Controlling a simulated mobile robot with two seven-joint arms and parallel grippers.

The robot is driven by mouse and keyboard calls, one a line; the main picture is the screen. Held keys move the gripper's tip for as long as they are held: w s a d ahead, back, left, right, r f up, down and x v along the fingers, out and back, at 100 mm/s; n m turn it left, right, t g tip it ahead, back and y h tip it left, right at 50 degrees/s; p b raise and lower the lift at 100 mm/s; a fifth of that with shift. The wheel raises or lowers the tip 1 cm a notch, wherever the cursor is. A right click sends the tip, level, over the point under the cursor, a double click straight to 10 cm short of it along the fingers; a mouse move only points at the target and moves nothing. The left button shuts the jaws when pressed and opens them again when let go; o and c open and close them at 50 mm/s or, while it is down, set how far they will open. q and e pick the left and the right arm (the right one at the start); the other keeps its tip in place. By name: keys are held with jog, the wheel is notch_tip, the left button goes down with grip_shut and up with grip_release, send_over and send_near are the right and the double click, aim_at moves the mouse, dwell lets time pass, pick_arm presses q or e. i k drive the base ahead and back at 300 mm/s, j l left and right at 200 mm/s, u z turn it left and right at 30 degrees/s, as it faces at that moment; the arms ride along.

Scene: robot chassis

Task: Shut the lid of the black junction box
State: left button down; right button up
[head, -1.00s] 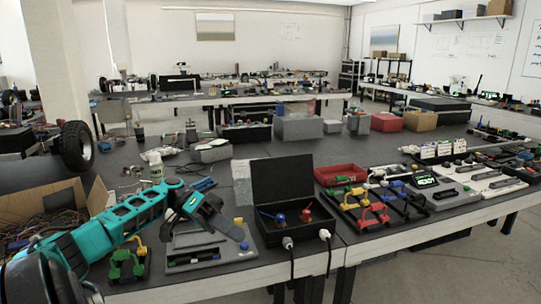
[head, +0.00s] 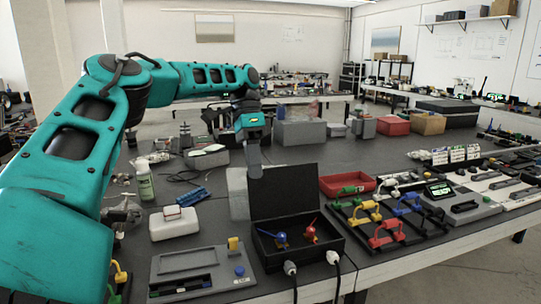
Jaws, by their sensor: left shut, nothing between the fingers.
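The black junction box (head: 343,248) stands near the front edge of the table. Its lid (head: 286,190) is upright at the back, so the box is open. Inside are a blue knob piece (head: 281,238) and a red one (head: 312,231). My left arm is teal and reaches over from the left. My left gripper (head: 255,170) points down, shut and empty, behind the lid's upper left corner. Its tips are near the lid's top edge; whether they touch it I cannot tell. My right gripper is not in view.
A grey panel (head: 203,270) lies left of the box. A red tray (head: 347,184) and coloured-handled fixtures (head: 386,234) are to the right. Two cables with white plugs (head: 333,257) hang from the front.

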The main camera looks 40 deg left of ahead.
aim_at(282, 191)
jog(key=i+j, duration=0.25)
jog(key=j, duration=0.15)
jog(key=i+j, duration=0.55)
jog(key=j, duration=0.25)
